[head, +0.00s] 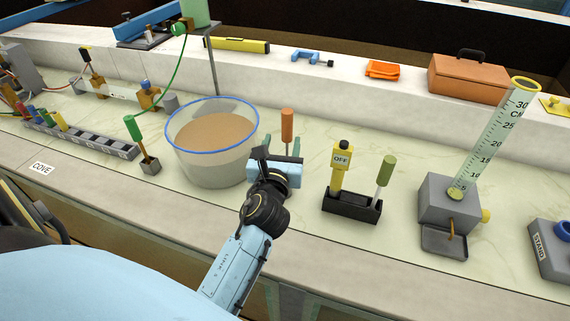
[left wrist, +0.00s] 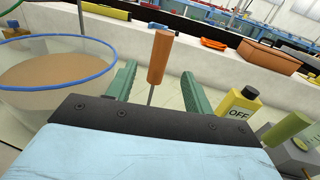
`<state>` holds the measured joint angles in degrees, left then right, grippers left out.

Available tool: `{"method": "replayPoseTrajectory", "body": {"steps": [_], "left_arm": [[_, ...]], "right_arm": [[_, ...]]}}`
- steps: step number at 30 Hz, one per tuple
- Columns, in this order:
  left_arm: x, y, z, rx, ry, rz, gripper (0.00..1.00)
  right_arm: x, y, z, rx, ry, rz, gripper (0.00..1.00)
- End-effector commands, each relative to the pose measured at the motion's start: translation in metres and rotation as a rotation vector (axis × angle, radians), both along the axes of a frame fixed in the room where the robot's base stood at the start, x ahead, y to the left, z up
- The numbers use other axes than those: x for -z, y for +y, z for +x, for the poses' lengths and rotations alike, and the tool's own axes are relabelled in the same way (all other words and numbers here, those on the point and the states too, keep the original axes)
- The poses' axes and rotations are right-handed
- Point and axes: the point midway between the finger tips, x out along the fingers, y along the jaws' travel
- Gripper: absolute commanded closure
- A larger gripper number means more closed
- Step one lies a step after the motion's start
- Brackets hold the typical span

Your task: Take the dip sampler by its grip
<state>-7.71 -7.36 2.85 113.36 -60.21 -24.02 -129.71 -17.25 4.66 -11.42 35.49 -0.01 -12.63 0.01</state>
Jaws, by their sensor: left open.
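An upright orange-brown grip (head: 287,125) on a thin rod, which looks like the dip sampler, stands just beyond my left gripper (head: 284,148). In the left wrist view the grip (left wrist: 160,56) rises between the two green fingers of my left gripper (left wrist: 158,78), with the thin rod below it. The fingers are open, with a gap on both sides of the rod. The grip's top is above the fingertips. The sampler's lower end is hidden behind my gripper. My right gripper is not in view.
A blue-rimmed clear tub (head: 178,150) of brown liquid stands close to the left. A black holder (head: 352,207) with a yellow OFF-marked tool (head: 340,168) and a green-handled tool (head: 386,170) is on the right. A measuring cylinder (head: 490,135) stands farther right.

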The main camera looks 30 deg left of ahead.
Motion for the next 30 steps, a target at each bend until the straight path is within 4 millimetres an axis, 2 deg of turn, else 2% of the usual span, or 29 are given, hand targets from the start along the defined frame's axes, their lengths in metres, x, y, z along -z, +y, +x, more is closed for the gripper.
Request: {"method": "replayPoseTrajectory", "body": {"steps": [3,11,20,30], "left_arm": [[0.000,0.009,0.020,-0.001,-0.002,-0.001,0.48],[0.002,0.018,0.039,-0.001,0.000,-0.003,0.48],[0.007,0.034,0.077,-0.002,-0.001,-0.004,0.48],[0.007,0.037,0.083,-0.001,0.000,-0.004,0.49]], "right_arm": [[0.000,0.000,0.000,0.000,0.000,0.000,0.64],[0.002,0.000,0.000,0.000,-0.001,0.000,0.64],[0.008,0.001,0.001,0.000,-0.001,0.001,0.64],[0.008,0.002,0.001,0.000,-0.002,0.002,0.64]]}}
